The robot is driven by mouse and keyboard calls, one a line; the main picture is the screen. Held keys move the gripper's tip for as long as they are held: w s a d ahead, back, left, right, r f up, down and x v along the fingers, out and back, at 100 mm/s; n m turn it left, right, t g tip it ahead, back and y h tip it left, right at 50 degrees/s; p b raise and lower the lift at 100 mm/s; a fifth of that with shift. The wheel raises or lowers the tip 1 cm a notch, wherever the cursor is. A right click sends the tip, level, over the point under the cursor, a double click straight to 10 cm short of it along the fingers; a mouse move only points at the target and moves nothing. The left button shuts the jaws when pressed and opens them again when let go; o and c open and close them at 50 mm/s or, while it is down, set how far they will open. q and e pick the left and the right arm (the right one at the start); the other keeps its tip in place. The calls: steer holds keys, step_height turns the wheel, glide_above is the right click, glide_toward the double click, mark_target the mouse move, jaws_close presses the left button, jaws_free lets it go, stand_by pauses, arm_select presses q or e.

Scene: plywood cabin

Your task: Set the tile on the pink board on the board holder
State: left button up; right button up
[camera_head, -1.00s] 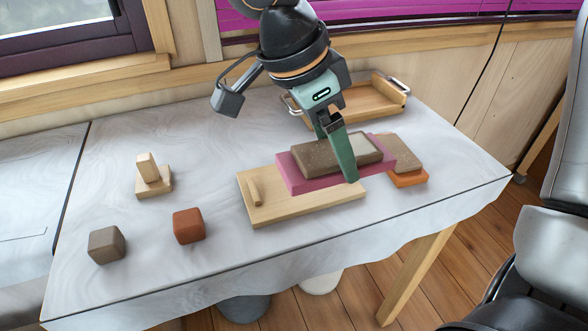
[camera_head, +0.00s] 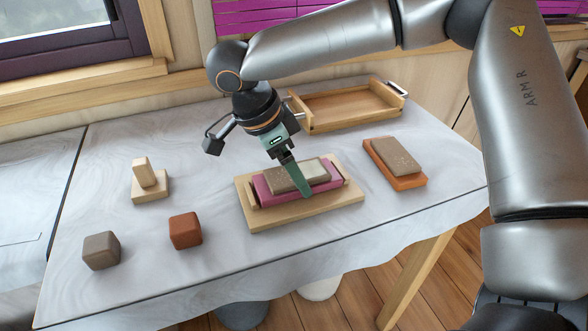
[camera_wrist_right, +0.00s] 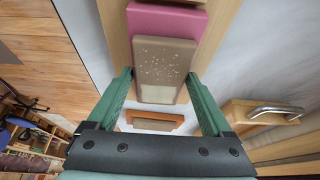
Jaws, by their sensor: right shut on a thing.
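The tile (camera_head: 285,180), brown and speckled with a paler end, lies flat on the pink board (camera_head: 270,199). The board sits within the outline of the wooden board holder (camera_head: 262,224), between its raised strips; I cannot tell whether it rests fully on it. My right gripper (camera_head: 298,186) reaches down over the board's right part, one finger across its front side. In the right wrist view the fingers (camera_wrist_right: 160,80) straddle the tile (camera_wrist_right: 165,58) and the pink board (camera_wrist_right: 160,21) beneath it. The gripper is shut on the pink board. My left gripper is out of view.
An orange board (camera_head: 408,182) with another speckled tile (camera_head: 395,155) lies to the right. A wooden tray (camera_head: 340,109) with metal handles stands behind. A brown cube (camera_head: 101,250), a red-brown cube (camera_head: 185,230) and a small wooden stand (camera_head: 149,187) are left.

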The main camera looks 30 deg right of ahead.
mark_target(281, 177)
steer(key=shift+f, duration=0.15)
steer(key=o, duration=1.4)
steer(key=shift+p+v, duration=0.55)
steer(key=shift+v, duration=2.8)
steer(key=shift+a+r, duration=0.15)
steer(key=shift+r, duration=0.45)
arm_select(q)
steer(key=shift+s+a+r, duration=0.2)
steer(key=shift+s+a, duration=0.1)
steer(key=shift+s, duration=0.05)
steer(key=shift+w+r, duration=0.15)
